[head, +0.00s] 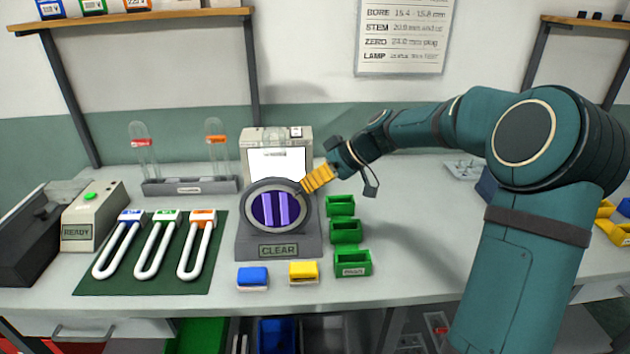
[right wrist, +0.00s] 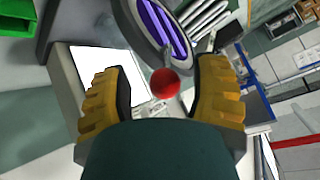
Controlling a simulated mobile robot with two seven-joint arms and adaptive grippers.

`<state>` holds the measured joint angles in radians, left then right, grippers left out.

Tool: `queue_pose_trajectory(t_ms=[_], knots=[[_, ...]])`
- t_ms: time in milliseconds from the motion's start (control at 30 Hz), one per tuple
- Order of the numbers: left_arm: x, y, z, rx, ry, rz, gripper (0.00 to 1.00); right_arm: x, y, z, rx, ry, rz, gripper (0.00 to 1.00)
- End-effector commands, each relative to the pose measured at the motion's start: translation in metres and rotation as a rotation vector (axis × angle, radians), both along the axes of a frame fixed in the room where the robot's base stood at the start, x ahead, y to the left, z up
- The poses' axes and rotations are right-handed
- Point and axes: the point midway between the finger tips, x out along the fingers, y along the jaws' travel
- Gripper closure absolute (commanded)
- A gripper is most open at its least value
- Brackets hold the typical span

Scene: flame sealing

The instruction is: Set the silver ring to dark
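The silver ring (head: 247,212) surrounds a dark dial face with purple bars on a grey stand. The plate on the stand's front (head: 278,250) reads CLEAR. In the right wrist view the ring (right wrist: 129,42) is at the top, with a small red knob (right wrist: 165,82) near its edge. My right gripper (head: 318,179) is at the ring's upper right. In the right wrist view its two yellow fingers (right wrist: 160,76) are spread on either side of the knob, with gaps visible. The knob is hidden behind the gripper in the head view. My left gripper is not in view.
A white-screened box (head: 277,140) stands behind the ring. Green bins (head: 346,232) are to its right. Blue (head: 252,277) and yellow (head: 303,271) blocks lie in front. A green mat (head: 205,275) with U-shaped white tubes is to the left.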

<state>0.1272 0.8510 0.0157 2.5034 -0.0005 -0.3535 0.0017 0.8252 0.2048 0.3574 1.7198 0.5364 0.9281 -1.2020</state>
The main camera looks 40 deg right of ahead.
Motion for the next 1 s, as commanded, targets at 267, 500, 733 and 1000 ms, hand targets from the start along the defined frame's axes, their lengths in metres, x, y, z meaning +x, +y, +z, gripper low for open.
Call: queue_pose_trajectory(t_ms=[267,500,733,1000], knots=[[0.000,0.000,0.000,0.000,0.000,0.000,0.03,-0.004,-0.005,0.008,0.000,-0.002,-0.001,0.39],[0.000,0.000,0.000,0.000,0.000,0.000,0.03,-0.027,-0.029,0.038,-0.003,-0.004,-0.004,0.39],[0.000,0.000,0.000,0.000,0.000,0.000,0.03,-0.050,-0.051,0.066,-0.001,-0.001,-0.002,0.39],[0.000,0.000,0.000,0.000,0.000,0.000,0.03,-0.061,-0.063,0.081,-0.001,-0.002,0.000,0.39]])
